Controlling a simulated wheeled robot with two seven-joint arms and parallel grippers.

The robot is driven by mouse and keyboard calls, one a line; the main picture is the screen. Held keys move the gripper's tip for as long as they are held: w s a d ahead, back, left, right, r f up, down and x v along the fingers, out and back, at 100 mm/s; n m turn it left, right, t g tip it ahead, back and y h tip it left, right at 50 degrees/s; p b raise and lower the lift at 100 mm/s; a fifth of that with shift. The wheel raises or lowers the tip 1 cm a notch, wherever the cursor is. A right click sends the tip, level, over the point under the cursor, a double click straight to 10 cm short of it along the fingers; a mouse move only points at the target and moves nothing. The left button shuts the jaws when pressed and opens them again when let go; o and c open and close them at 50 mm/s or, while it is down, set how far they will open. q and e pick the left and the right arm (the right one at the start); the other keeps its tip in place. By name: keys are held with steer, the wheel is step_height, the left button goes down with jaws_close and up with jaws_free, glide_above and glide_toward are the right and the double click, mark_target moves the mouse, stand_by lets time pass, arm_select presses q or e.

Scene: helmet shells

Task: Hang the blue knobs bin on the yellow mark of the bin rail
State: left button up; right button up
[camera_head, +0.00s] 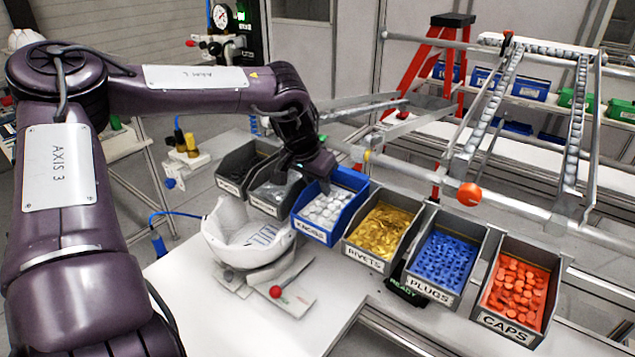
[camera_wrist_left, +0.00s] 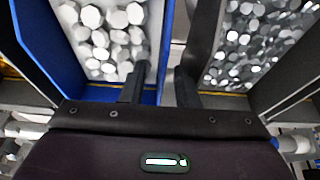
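The blue knobs bin (camera_head: 319,232), labelled KNOBS and full of pale knobs, stands in the row of bins at the table's back edge. It also shows at the left of the left wrist view (camera_wrist_left: 38,55). My left gripper (camera_head: 309,181) is low at its back left corner. In the wrist view its two fingers (camera_wrist_left: 160,88) are apart, one on each side of the bin's blue side wall, with no clear contact visible. The bin rail (camera_head: 415,174) is a pale tube behind the bins, with a small yellow mark (camera_head: 367,156). My right gripper is out of view.
A grey bin of metal parts (camera_head: 272,190) is close left of the blue bin; the rivets bin (camera_head: 363,257) is close right. The plugs (camera_head: 432,290) and caps (camera_head: 505,328) bins follow. A white helmet shell (camera_head: 240,240) sits in front. An orange ball (camera_head: 469,194) is on the rail.

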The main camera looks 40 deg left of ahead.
arm_select(q)
steer(key=shift+s+r+b, duration=0.15)
steer(key=shift+r+b, duration=0.15)
steer(key=shift+r, duration=0.15)
steer(key=b+v, duration=0.2)
steer(key=v, duration=0.5)
steer(key=shift+f, duration=0.1)
